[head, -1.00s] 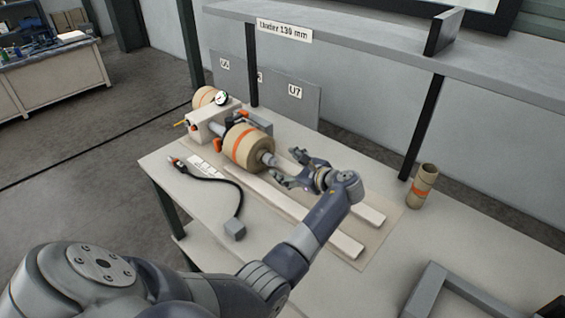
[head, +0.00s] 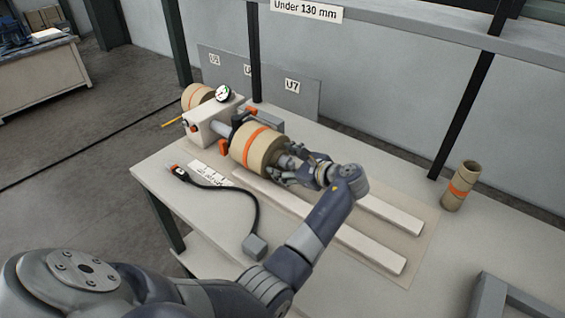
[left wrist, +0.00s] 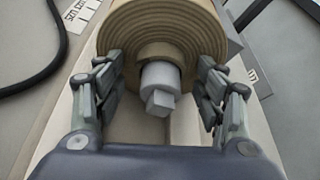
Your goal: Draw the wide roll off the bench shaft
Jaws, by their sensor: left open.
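The wide roll (head: 257,149) is tan with an orange band and sits on the grey bench shaft (head: 222,129). In the left wrist view the end face of the roll (left wrist: 116,38) fills the top, with the grey shaft end (left wrist: 160,84) sticking out of its core. My left gripper (head: 286,163) is at the roll's free end. In the left wrist view my left gripper (left wrist: 160,75) is open, its fingers on either side of the shaft end and close to the roll's face. I cannot tell whether they touch it. My right gripper is not in view.
Two pale rails (head: 330,237) lie under the roll and run to the right. A narrow roll (head: 459,186) stands upright at right. A black cable (head: 246,205) lies in front. A shelf (head: 400,32) on dark posts overhangs the back. A grey frame (head: 500,300) is at lower right.

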